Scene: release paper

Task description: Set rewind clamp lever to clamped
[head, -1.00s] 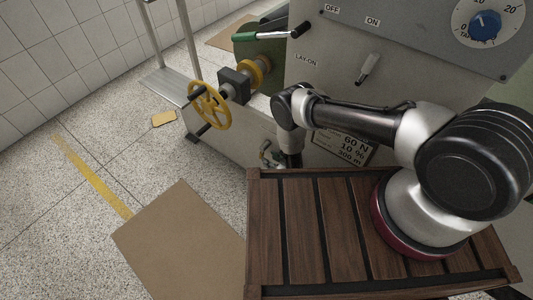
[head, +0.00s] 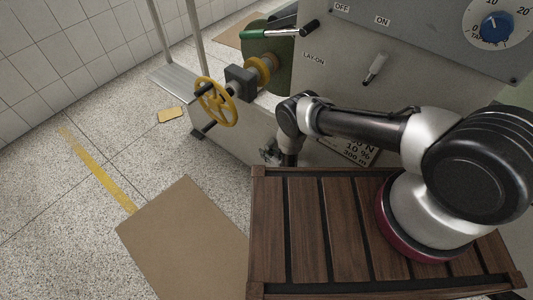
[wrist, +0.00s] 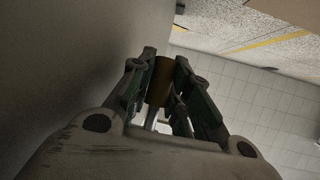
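In the wrist view my gripper (wrist: 165,66) has its two fingers close on either side of a brown cylindrical handle (wrist: 160,82) on a pale metal stem. The gap is about as wide as the handle, and the fingers appear to touch it. I take this handle to be the rewind clamp lever; no label for it shows. In the head view my arm bends down between the machine's front and the slatted wooden deck. A small metallic part (head: 270,155) shows beside my wrist; most of the gripper and handle is hidden there.
The grey machine panel (head: 420,35) carries OFF and ON marks, a small switch lever (head: 376,68) and a blue knob (head: 496,26). Cardboard (head: 185,240) lies on open floor.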

